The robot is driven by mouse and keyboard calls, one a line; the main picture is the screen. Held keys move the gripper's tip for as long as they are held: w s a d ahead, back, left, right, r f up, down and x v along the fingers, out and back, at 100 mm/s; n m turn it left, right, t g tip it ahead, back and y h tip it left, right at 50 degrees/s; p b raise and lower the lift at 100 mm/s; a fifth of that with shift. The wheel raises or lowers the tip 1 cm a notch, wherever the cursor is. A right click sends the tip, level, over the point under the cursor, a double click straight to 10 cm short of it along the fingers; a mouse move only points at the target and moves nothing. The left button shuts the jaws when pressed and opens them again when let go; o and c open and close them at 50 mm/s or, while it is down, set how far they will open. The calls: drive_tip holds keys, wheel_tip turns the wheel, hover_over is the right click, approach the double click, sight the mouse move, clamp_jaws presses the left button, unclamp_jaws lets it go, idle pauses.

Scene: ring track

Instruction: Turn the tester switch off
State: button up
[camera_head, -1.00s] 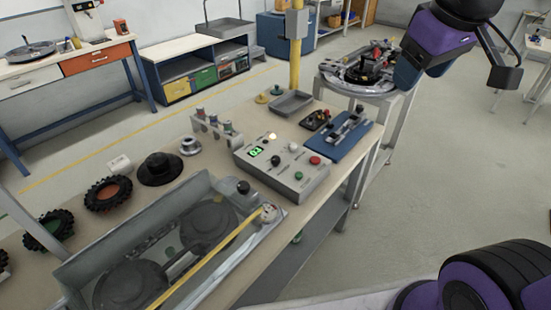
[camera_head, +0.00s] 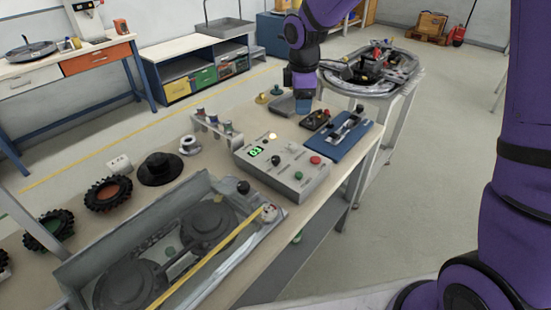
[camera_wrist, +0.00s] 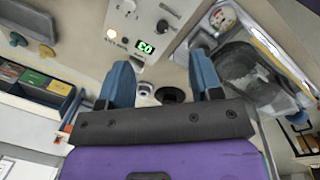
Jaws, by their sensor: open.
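The tester (camera_head: 315,183) is a grey box near the middle of the bench. My gripper (camera_head: 304,106) hangs above the bench behind the tester. In the wrist view my gripper (camera_wrist: 160,62) is open and empty, apart from the tester.
A blue fixture (camera_head: 347,135) sits right of the tester, and a grey tray (camera_head: 283,107) behind. A glass-walled case (camera_head: 150,235) stands front left. Black wheels (camera_head: 108,193) and a hat-shaped black part (camera_head: 160,168) lie left.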

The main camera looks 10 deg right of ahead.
sight(275, 158)
drive_tip(key=w+a+f+n, duration=0.1)
drive_tip(key=a+f, duration=0.1)
drive_tip(key=f, duration=0.5)
drive_tip(key=w+a+f+n, duration=0.2)
drive_tip(key=f, duration=0.6)
drive_tip(key=w+a+f+n+g, duration=0.1)
drive_tip(key=a+f, duration=0.1)
drive_tip(key=f, duration=0.6)
drive_tip(key=shift+w+a+f+y, duration=0.1)
drive_tip(key=shift+w+f+y, duration=0.05)
drive_tip(key=shift+w+y, duration=0.15)
drive_tip(key=shift+s, duration=0.1)
drive_tip(key=c, duration=0.9)
